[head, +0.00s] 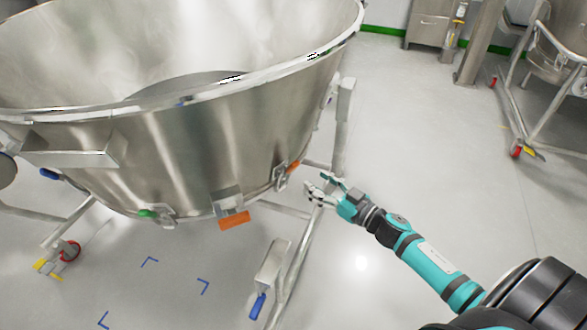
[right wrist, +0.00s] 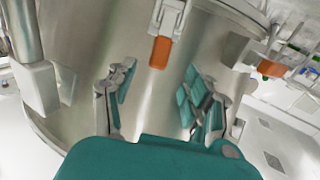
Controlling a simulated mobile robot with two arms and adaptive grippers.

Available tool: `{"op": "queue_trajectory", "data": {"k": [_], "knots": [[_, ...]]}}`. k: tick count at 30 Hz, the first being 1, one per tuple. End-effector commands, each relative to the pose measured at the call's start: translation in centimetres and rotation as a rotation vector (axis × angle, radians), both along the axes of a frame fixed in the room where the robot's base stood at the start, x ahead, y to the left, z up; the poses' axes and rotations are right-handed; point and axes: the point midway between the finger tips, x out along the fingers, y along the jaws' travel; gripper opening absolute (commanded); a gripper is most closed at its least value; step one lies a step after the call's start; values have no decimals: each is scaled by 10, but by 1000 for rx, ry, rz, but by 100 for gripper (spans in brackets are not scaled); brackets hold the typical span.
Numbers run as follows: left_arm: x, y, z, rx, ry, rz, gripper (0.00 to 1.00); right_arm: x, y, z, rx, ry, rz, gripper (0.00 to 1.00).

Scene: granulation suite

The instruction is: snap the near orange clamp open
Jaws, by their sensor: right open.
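Two orange-handled clamps sit along the lower rim of a large steel bowl (head: 200,150). The larger-looking orange clamp (head: 234,220) is at the front of the rim in the head view. The other orange clamp (head: 293,167) is further right, by the frame post. My right gripper (head: 322,190) is open and empty, just right of this second clamp, apart from it. In the right wrist view an orange clamp (right wrist: 161,50) shows ahead, between the open fingers of my right gripper (right wrist: 158,95). Another orange handle (right wrist: 270,68) is at the right. My left gripper is out of view.
A green-handled clamp (head: 148,213) is further left on the rim. A steel frame post (head: 343,125) stands behind my right gripper. A blue-handled lever (head: 257,305) hangs on a frame leg below.

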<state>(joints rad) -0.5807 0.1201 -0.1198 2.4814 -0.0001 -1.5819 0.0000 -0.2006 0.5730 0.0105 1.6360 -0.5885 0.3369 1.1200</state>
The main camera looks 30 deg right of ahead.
Motion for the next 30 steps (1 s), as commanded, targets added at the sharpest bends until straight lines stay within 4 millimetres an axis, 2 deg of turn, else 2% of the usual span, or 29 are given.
{"op": "queue_trajectory", "data": {"k": [1,6,13,18,26,30], "knots": [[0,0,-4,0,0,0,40,13,4,1,-2,-6,1,52],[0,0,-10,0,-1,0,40,47,16,0,-2,-5,1,52],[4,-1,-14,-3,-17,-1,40,79,28,0,0,-2,1,52],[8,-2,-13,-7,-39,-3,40,89,31,0,0,-1,1,52],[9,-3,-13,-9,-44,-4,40,89,32,0,0,0,1,52],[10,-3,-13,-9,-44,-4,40,89,32,0,0,0,1,36]]}}
